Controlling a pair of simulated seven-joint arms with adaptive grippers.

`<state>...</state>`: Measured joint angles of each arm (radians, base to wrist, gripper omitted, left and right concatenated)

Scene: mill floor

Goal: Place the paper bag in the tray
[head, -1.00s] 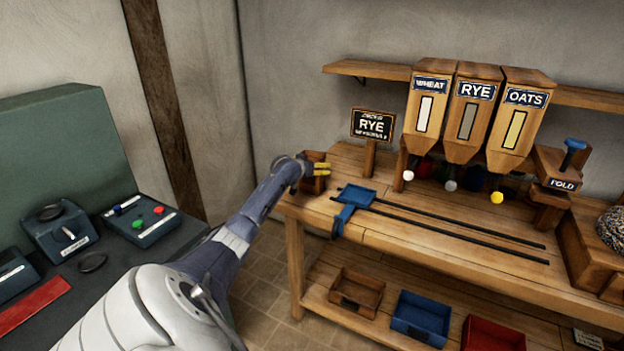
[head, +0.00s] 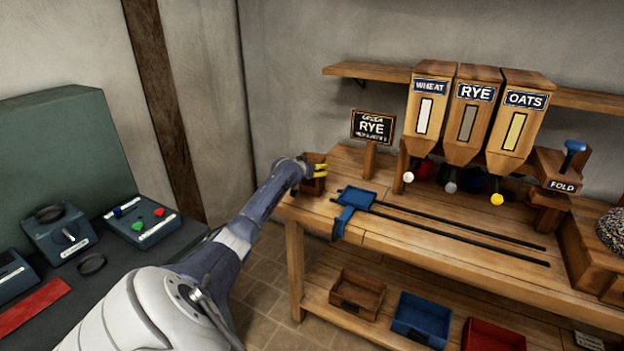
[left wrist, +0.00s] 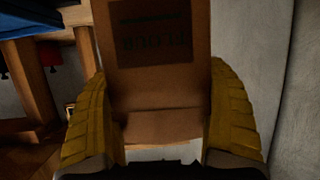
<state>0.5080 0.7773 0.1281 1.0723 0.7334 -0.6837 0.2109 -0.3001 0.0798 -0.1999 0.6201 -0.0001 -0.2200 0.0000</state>
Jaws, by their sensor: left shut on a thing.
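In the left wrist view the bag (left wrist: 160,88) fills the middle, with a dark printed label that reads upside down. My left gripper (head: 320,171) is shut on the bag, with its yellow ribbed fingers on both sides of it. I cannot tell whether the bag still touches the bench. Trays lie on the lower shelf: a brown one (head: 345,307), a blue one (head: 408,338) and a red one (head: 493,322). My right gripper is not in view.
A blue carriage (head: 357,197) sits on two dark rails on the bench (head: 420,225), right of the bag. A RYE sign (head: 373,128) and the wheat, rye and oats hoppers (head: 474,115) stand behind. A dark console (head: 100,250) with knobs is at the left.

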